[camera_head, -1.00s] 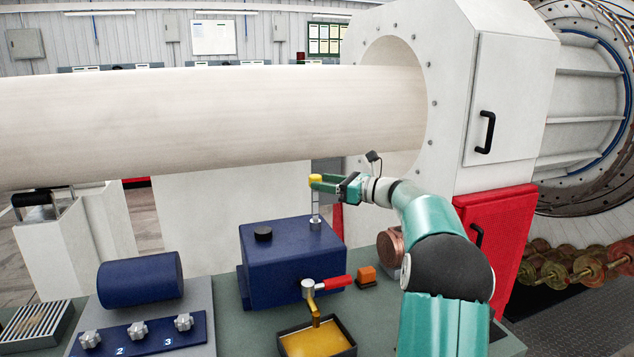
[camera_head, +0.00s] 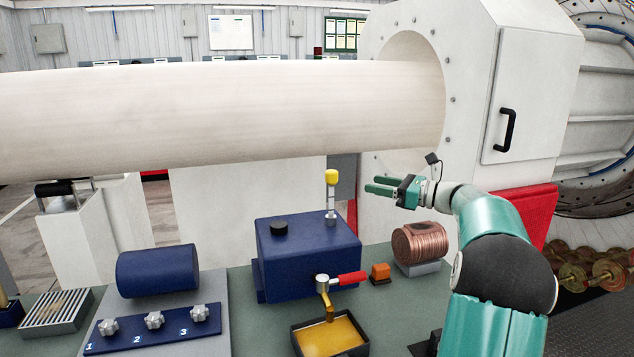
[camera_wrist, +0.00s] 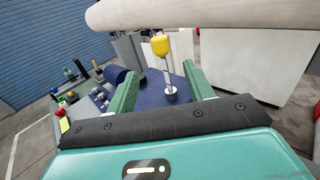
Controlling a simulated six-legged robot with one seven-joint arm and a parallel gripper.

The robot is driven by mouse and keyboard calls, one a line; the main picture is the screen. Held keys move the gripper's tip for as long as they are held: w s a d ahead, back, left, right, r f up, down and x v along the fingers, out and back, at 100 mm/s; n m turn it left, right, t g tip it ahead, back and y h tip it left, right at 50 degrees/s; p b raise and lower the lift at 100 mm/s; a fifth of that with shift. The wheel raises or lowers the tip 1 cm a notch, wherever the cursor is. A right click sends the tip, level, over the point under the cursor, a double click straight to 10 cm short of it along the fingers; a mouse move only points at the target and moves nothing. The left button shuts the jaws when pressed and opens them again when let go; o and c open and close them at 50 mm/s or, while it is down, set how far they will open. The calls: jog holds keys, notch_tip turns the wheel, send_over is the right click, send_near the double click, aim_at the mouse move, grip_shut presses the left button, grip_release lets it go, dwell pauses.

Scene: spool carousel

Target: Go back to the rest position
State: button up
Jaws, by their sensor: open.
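My gripper (camera_head: 380,186) is open and empty. In the head view it is in the air above the bench, right of a yellow-knobbed lever (camera_head: 331,190) and apart from it. The lever stands upright on a blue box (camera_head: 308,262). In the wrist view the lever's yellow knob (camera_wrist: 160,45) shows beyond and between my two green fingers (camera_wrist: 160,88), with the blue box behind them.
A large pale cylinder (camera_head: 200,115) runs across above the bench into a white housing (camera_head: 535,90). On the bench are a copper coil (camera_head: 428,248), an orange block (camera_head: 380,272), a red-handled tap (camera_head: 351,279), a yellow-filled tray (camera_head: 330,338) and a blue drum (camera_head: 157,270).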

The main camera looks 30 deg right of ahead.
jog(key=s+a+f+n+g+h, duration=0.15)
jog(key=a+n+g, duration=0.35)
jog(key=a, duration=0.9)
jog(key=s+a+f+n+g, duration=0.25)
jog(key=a+n, duration=0.35)
jog(key=a, duration=0.8)
jog(key=s+a+f+n+h, duration=0.2)
jog(key=s+a+f+n, duration=0.1)
jog(key=s+n, duration=0.3)
jog(key=s+a+f+n+g+h, duration=0.1)
jog(key=s+a+f+n+h, duration=0.2)
jog(key=s, duration=0.6)
jog(key=s+a+f+n+g+h, duration=0.1)
jog(key=s+a+f+n+h, duration=0.1)
jog(key=s+a+n, duration=0.4)
jog(key=s+f+n, duration=0.1)
jog(key=s+n, duration=0.1)
jog(key=n, duration=0.2)
jog(key=shift+s+f, duration=0.3)
jog(key=shift+f, duration=0.1)
